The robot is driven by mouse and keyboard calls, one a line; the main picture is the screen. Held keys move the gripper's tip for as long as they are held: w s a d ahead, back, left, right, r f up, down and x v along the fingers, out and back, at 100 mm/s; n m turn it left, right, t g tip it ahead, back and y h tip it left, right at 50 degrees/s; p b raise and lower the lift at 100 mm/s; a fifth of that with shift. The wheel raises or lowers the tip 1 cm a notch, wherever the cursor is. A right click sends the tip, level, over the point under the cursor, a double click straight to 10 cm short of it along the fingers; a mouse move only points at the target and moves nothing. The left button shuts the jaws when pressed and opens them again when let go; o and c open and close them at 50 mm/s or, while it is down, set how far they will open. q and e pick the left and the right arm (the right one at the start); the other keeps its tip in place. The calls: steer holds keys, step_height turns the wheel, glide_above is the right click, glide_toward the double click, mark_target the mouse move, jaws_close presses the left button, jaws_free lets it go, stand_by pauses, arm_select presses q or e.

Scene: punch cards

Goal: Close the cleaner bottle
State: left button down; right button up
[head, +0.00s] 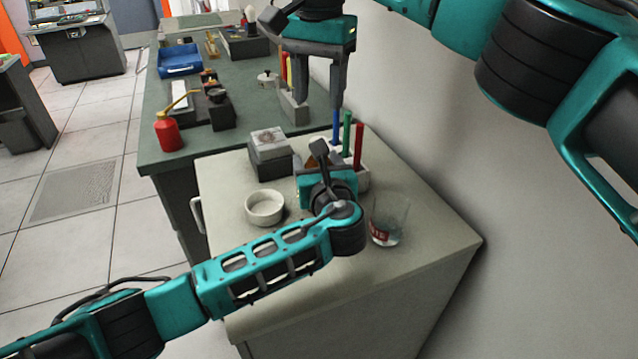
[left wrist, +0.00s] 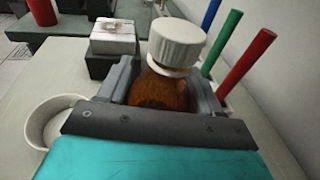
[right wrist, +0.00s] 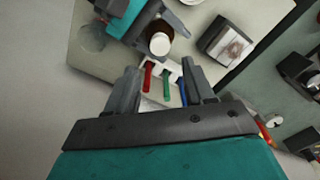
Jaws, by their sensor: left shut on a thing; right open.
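The cleaner bottle is brown (left wrist: 158,91) with a white ribbed cap (left wrist: 176,44) sitting on its neck in the left wrist view. The cap looks slightly tilted; I cannot tell whether it is screwed down. My left gripper (left wrist: 160,88) is shut around the bottle's body. My right gripper (head: 321,105) is open and empty, above and behind the bottle. It also shows in the right wrist view (right wrist: 162,88).
A holder with blue, green and red sticks (head: 347,135) stands behind the bottle. A white bowl (head: 265,207) and a boxed item (head: 270,150) are to the left, and a clear glass (head: 389,222) to the right. The cabinet top's front is clear. A wall rises at right.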

steer(key=shift+n, duration=0.5)
steer(key=shift+f, duration=4)
steer(key=shift+c, duration=0.2)
